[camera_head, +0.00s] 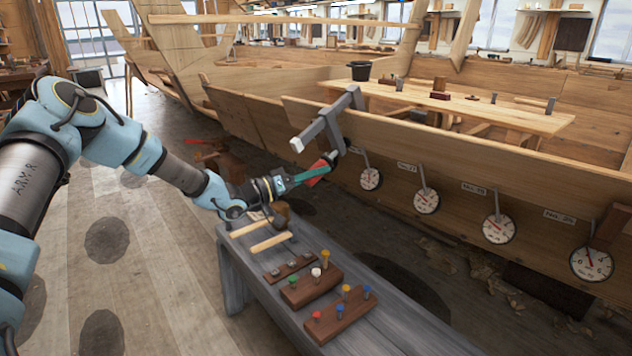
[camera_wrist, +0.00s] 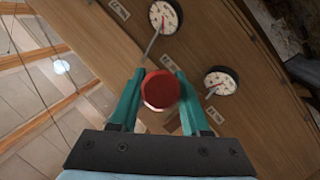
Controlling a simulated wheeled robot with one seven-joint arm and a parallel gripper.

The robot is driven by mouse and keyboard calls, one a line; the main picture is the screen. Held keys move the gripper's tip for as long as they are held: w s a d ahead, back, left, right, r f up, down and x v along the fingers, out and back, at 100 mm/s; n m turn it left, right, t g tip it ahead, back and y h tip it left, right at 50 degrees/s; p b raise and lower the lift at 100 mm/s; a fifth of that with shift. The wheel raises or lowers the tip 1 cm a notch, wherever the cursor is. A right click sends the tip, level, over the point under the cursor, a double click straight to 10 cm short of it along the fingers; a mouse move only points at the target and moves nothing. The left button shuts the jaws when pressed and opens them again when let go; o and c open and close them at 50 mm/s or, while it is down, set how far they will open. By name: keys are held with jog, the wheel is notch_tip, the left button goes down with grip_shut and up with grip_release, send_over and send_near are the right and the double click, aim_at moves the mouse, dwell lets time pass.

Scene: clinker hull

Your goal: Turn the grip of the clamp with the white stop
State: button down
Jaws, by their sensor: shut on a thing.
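A grey metal clamp (camera_head: 334,122) sits over the top edge of the hull plank, its bar sticking out toward the left. The bar's end has a pale, whitish stop (camera_head: 297,145). Below the bar is the clamp's red grip (camera_head: 318,171); in the wrist view the grip (camera_wrist: 160,90) shows as a round red end between the teal fingers. My gripper (camera_head: 312,173) is shut on the red grip, coming from the lower left. The fingers hide part of the grip. The wrist view also shows my gripper (camera_wrist: 160,93) with a finger on each side of the grip.
The plank (camera_head: 440,160) carries several round dials, one (camera_head: 370,179) just right of the grip. A grey bench (camera_head: 390,335) below holds wooden blocks with coloured pegs. Floor at left is open.

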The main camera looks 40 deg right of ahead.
jog(key=shift+r+n+g, duration=0.15)
jog(key=shift+n+g, duration=0.15)
jog(key=shift+g, duration=0.1)
dwell(0.3)
jog(key=shift+c, duration=1.8)
grip_release()
jog(key=b+v, duration=0.2)
jog(key=v, duration=0.8)
jog(key=shift+a, duration=0.35)
